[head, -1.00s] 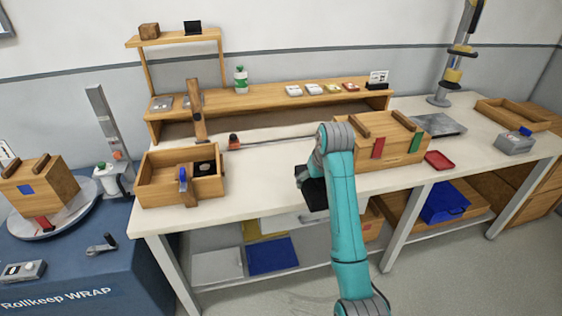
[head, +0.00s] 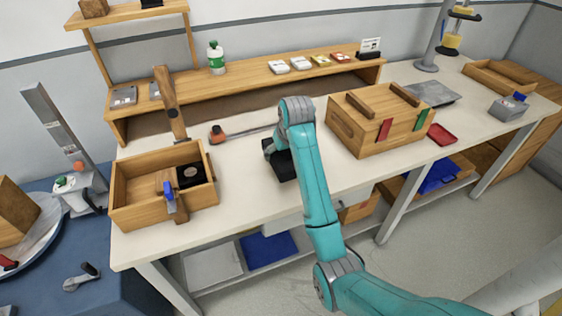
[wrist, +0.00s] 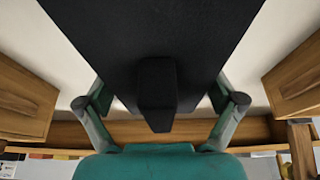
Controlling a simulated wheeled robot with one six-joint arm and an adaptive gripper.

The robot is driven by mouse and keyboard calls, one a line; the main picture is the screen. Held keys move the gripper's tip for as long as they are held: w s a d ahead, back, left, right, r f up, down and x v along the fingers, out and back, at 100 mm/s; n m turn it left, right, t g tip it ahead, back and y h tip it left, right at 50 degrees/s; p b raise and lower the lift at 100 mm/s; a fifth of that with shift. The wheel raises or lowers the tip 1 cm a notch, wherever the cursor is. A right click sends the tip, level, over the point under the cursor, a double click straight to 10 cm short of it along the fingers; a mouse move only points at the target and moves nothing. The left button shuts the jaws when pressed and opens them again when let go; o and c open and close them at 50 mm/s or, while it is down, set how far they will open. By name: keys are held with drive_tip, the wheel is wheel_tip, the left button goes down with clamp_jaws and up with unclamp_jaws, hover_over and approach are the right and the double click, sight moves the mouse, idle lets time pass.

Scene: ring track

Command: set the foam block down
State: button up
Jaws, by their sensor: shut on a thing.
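The foam block (head: 283,165) is black and boxy. My gripper (head: 270,148) is shut on it over the front middle of the bench (head: 240,200). The arm partly covers both in the head view, and I cannot tell whether the block touches the bench top. In the wrist view the block (wrist: 150,30) fills the upper middle, with a dark ridge toward me. The fingers of my gripper (wrist: 157,98) stand at its two sides.
A lidded wooden crate (head: 350,130) stands right. An orange-ended rod (head: 217,134) lies behind the gripper. Bare bench lies between box and block.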

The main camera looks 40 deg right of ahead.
drive_tip(key=shift+f, duration=2.55)
drive_tip(key=shift+f, duration=0.1)
drive_tip(key=o, duration=0.6)
